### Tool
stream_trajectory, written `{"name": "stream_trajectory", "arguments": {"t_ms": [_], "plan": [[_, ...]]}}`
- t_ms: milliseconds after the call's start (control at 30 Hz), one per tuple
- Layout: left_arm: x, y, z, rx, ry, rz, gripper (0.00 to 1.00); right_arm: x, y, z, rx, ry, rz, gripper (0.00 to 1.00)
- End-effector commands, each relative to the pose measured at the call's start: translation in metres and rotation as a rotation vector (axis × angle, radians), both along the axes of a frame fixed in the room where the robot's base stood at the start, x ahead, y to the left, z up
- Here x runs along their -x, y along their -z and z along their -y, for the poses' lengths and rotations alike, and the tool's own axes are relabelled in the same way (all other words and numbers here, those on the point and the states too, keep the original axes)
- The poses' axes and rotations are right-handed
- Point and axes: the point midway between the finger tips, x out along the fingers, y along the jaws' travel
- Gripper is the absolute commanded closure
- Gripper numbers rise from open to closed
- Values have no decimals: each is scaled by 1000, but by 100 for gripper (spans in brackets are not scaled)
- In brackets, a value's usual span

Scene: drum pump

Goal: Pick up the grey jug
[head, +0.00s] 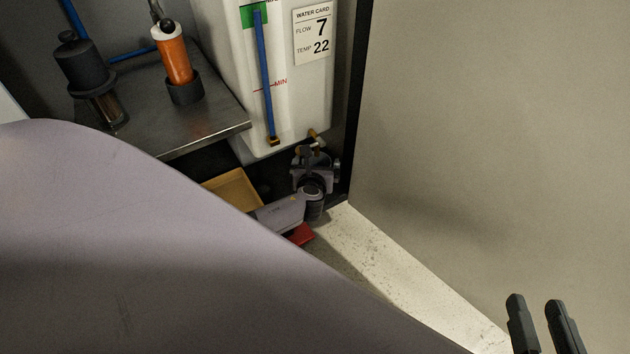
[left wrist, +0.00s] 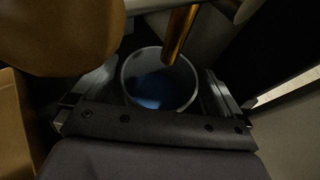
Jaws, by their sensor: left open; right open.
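In the left wrist view, a round vessel with a pale grey rim and a dark bluish inside, seemingly the grey jug (left wrist: 148,96), stands between the fingers of my left gripper (left wrist: 160,84). The gripper is open, with one finger on either side of the vessel; I cannot tell whether they touch it. In the head view, my left gripper (head: 314,164) is low in front of the white tank, and I cannot make out the jug there. My right gripper (head: 536,300) is open and empty at the lower right.
The white tank (head: 300,100) has a blue level tube, a water card and a brass tap (left wrist: 180,36) above the vessel. A steel table (head: 205,118) holds an orange cylinder (head: 174,55) and a dark pump part (head: 82,65). A beige panel (head: 490,130) closes the right side.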

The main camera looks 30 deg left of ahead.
Motion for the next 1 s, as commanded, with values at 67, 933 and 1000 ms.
{"name": "stream_trajectory", "arguments": {"t_ms": [67,933,1000], "plan": [[0,-1,0,0,0,0,0,0,-1,0,0,0,0,57],[-1,-9,-4,-1,0,4,100,0,-3,-2,-15,-7,-19,57],[-1,-12,-7,-1,0,4,100,0,-2,-3,-19,-10,-35,57]]}}
